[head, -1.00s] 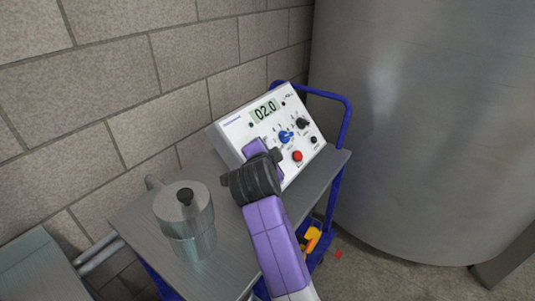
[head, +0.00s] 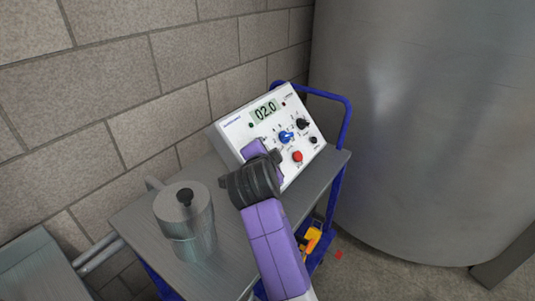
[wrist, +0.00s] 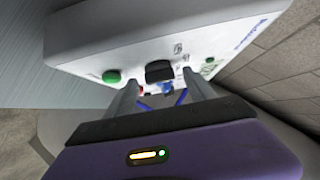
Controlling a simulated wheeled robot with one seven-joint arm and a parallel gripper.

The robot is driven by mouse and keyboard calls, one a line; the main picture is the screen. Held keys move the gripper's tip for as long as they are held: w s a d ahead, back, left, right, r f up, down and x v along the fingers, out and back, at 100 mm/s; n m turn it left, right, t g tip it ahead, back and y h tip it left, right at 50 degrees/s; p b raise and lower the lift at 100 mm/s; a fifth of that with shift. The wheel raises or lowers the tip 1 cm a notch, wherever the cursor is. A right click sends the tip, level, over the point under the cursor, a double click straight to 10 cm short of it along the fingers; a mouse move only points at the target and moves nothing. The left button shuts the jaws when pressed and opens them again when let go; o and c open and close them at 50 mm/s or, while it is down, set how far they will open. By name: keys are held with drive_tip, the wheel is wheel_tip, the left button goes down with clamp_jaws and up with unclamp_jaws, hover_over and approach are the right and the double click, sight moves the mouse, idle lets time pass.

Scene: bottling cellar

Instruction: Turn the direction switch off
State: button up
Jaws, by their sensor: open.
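A white control box (head: 231,133) with a sloped front stands on the cart. Its display reads 02.0. In the head view its face shows a blue knob (head: 286,137), a black knob (head: 302,123), a red button (head: 297,156) and a small black knob (head: 313,140). In the wrist view a black switch (wrist: 160,71) sits beside a green button (wrist: 112,77); I cannot read its label, so I cannot confirm it is the direction switch. My gripper (wrist: 160,84) is open, its two grey fingers at either side of the black switch. Contact is unclear. My arm hides the box's lower left in the head view.
A metal moka-style pot (head: 186,222) stands on the grey cart top (head: 140,225), left of my arm. A blue cart handle (head: 345,125) rises behind the box. A block wall is at the left, a large metal tank (head: 430,120) at the right.

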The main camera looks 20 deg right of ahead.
drive_tip(key=v, duration=0.6)
drive_tip(key=shift+s, duration=0.25)
drive_tip(key=shift+a+r, duration=0.1)
drive_tip(key=w+a+r+n+t+y, duration=0.1)
drive_tip(key=a+r+n+t+y, duration=0.1)
drive_tip(key=a+r+n+t, duration=0.25)
drive_tip(key=s+d+f+n+y+p, duration=0.1)
drive_tip(key=s+d+f+n, duration=0.1)
drive_tip(key=s, duration=1.4)
drive_tip(key=s+d+f+n+g+y+p, duration=0.1)
drive_tip(key=s+d+f+n, duration=0.2)
drive_tip(key=s, duration=1.4)
drive_tip(key=s+d+f+n+y+p, duration=0.1)
drive_tip(key=s+d+f+n, duration=0.2)
drive_tip(key=s, duration=1.3)
wheel_tip(320, 180, down, 5)
drive_tip(key=n, duration=0.3)
drive_tip(key=shift+s+r+g, duration=0.15)
drive_tip(key=shift+r+g, duration=0.05)
drive_tip(key=shift+g, duration=0.15)
